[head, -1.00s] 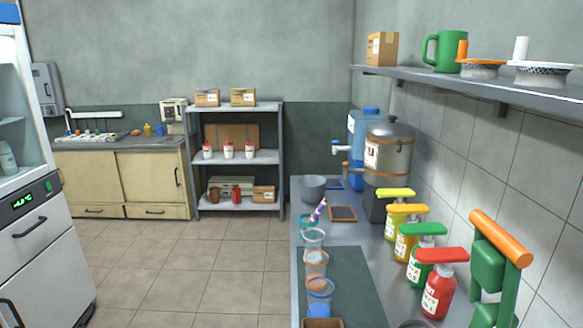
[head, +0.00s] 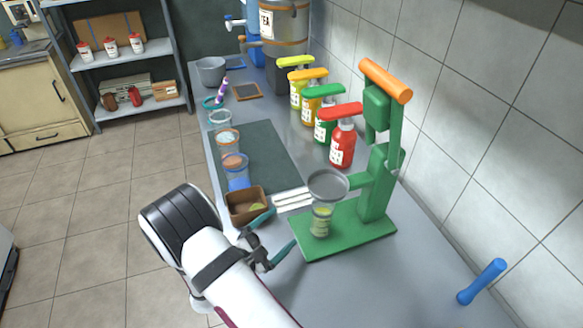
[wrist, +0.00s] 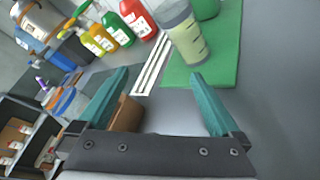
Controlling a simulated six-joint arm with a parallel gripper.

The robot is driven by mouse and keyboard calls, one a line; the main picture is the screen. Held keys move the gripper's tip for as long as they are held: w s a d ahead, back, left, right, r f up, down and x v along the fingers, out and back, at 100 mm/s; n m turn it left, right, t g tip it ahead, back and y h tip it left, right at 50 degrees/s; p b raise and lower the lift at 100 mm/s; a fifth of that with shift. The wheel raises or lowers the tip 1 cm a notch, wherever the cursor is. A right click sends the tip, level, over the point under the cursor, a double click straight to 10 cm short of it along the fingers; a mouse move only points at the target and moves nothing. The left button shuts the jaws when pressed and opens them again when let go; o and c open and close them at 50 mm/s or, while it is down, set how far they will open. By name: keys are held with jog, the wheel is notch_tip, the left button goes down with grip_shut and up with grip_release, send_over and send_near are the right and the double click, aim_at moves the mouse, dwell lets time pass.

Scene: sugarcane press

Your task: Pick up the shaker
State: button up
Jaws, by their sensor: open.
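A clear cup with yellow-green contents (head: 320,222) stands upright on the green base of the press, under its grey round bowl (head: 328,184). It is the likeliest shaker, but I cannot tell for sure.
The green press (head: 378,180) with an orange handle rises right of the cup. A brown box (head: 240,207) sits close to my gripper's left finger. White strips (head: 292,199) lie behind. Pump bottles (head: 342,143) line the wall.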

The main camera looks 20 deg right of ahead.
aim_at(327, 210)
jog(key=s+n+h, duration=0.1)
jog(key=n, duration=0.1)
jog(key=s+f+n+h, duration=0.1)
jog(key=n, duration=0.1)
jog(key=s+d+f+n+h, duration=0.1)
jog(key=s, duration=0.1)
jog(key=shift+n, duration=0.4)
jog(key=shift+s+d+n+h, duration=0.1)
jog(key=shift+d+n+h, duration=0.2)
jog(key=shift+d+n, duration=0.15)
jog(key=x, duration=1.5)
jog(key=shift+a+r, duration=0.1)
jog(key=shift+r, duration=0.05)
grip_shut()
